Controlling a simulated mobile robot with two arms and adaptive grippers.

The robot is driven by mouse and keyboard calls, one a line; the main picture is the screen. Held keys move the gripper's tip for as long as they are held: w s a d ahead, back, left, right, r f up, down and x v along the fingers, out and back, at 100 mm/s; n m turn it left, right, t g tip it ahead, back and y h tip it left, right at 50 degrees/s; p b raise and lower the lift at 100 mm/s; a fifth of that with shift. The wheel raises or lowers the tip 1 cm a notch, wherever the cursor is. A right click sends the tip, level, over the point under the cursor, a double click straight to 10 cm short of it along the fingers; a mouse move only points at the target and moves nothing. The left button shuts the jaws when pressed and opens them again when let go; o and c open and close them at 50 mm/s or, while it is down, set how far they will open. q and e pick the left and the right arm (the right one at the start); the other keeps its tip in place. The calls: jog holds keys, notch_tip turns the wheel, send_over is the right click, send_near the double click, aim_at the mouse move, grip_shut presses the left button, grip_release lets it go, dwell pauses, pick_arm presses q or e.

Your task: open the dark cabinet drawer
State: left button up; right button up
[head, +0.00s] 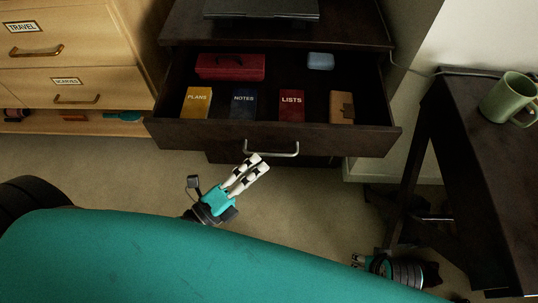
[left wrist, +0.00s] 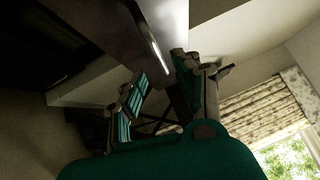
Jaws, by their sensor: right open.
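The dark cabinet (head: 185,25) stands at the top middle of the head view. Its drawer (head: 190,134) is pulled out, with its inside showing. The drawer's silver bar handle (head: 282,155) is on the front face; it also shows in the left wrist view (left wrist: 154,52). My left gripper (head: 261,163) is just below the handle's left part, with its fingers pointing up toward it. I cannot tell whether a fingertip touches the handle. My right gripper (head: 358,259) is low at the right, partly hidden, away from the drawer.
The drawer holds a red case (head: 230,67), a blue box (head: 320,61), labelled notebooks (head: 243,104) and a tan item (head: 342,107). A wooden cabinet (head: 75,72) stands left. A dark desk (head: 480,150) with a green mug (head: 506,98) stands right. Carpet (head: 90,165) is clear in front.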

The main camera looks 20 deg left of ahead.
pick_arm(q)
jog(key=v, duration=0.6)
jog(key=shift+s+a, duration=0.15)
